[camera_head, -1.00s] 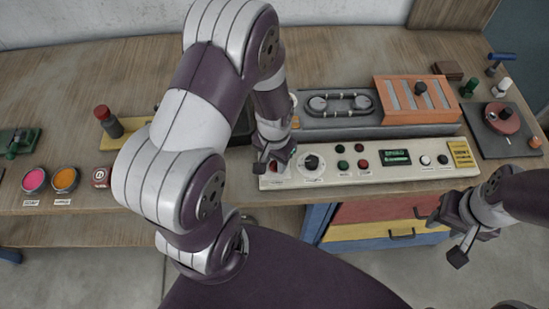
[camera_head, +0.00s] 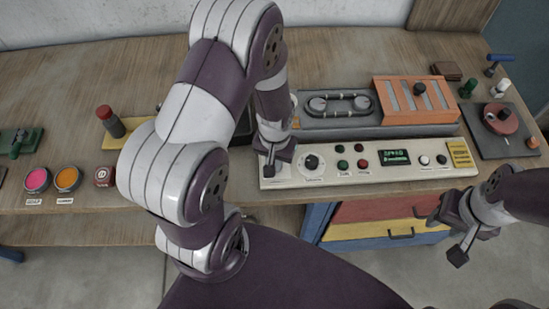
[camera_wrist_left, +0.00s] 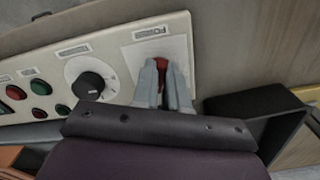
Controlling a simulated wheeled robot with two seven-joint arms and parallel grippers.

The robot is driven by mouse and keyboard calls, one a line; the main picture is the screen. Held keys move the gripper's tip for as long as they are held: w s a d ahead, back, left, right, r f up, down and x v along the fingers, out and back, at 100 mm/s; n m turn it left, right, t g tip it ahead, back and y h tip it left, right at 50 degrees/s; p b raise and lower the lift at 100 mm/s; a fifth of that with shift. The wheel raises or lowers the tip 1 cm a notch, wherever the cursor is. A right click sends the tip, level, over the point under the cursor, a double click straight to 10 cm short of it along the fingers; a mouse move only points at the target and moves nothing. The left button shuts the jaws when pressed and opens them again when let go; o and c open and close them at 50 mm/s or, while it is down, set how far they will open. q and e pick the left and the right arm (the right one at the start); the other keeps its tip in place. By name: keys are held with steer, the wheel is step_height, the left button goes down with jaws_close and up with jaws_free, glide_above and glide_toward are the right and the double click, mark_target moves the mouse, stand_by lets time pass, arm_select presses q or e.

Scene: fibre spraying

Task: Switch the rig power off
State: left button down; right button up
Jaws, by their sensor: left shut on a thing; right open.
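The rig's control panel (camera_head: 297,178) is a long cream box along the front of the bench. Its red power switch (camera_wrist_left: 161,65) is at the panel's end on a pale labelled plate, seen in the left wrist view. My left gripper (camera_wrist_left: 162,75) is shut on the red switch, with a grey finger on either side of it. In the head view my left gripper (camera_head: 271,168) is over the panel's left end and hides the switch. The panel's green display (camera_head: 396,157) is lit. My right gripper (camera_head: 450,238) is open and empty, in front of the bench's right part.
A black knob (camera_head: 311,162) and several red and green buttons are right of the left gripper. The belt unit (camera_head: 340,105) and orange ribbed block (camera_head: 415,97) stand behind the panel. Pink (camera_head: 37,179) and orange (camera_head: 67,178) pots are at the left. Drawers (camera_head: 380,230) are below the bench.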

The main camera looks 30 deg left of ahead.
arm_select(q)
steer(key=n+p, duration=0.1)
steer(key=n, duration=0.5)
steer(key=shift+w+d+r+p, duration=0.1)
steer(key=shift+w+d+p, duration=0.1)
steer(key=shift+p, duration=0.2)
steer(key=n+p, duration=0.1)
steer(key=n, duration=0.4)
steer(key=shift+w+d, duration=0.1)
steer(key=shift+n, duration=0.4)
steer(key=c, duration=1.2)
jaws_free()
steer(key=shift+o, duration=0.2)
step_height(320, 180, up, 12)
steer(key=shift+r+b, duration=0.25)
steer(key=shift+b, duration=0.15)
steer(key=s+r+m, duration=0.1)
steer(key=m, duration=0.3)
steer(key=s+d+r+m+t, duration=0.1)
steer(key=m, duration=0.4)
steer(key=s+r+m, duration=0.1)
steer(key=s+m, duration=0.1)
steer(key=m, duration=0.2)
steer(key=shift+d+r+m, duration=0.15)
steer(key=shift+d+m, duration=0.25)
